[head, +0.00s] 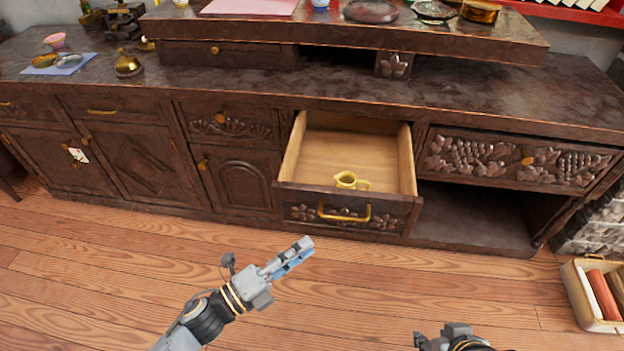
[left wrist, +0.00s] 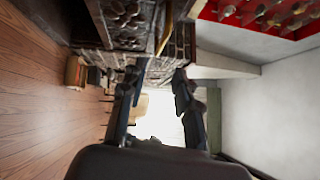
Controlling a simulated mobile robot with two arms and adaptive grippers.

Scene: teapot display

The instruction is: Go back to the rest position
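My left gripper (head: 292,257) is in front of the cabinet, over the wooden floor, pointing up and to the right. The left wrist view shows its two fingers (left wrist: 157,82) apart with nothing between them. My right gripper (head: 446,337) shows at the bottom edge, largely cut off, and its fingers cannot be made out. An open drawer (head: 345,150) sticks out of the dark cabinet, beyond my left gripper. A small yellow pitcher (head: 347,180) stands in it near the front panel. Neither gripper is seen touching the drawer.
The carved dark cabinet (head: 240,185) spans the view, with a raised shelf (head: 400,32) on top holding dishes. A brass pot (head: 128,65) stands on the left of the countertop. A box with rolls (head: 575,300) stands at the right. The wooden floor (head: 120,260) is clear at left.

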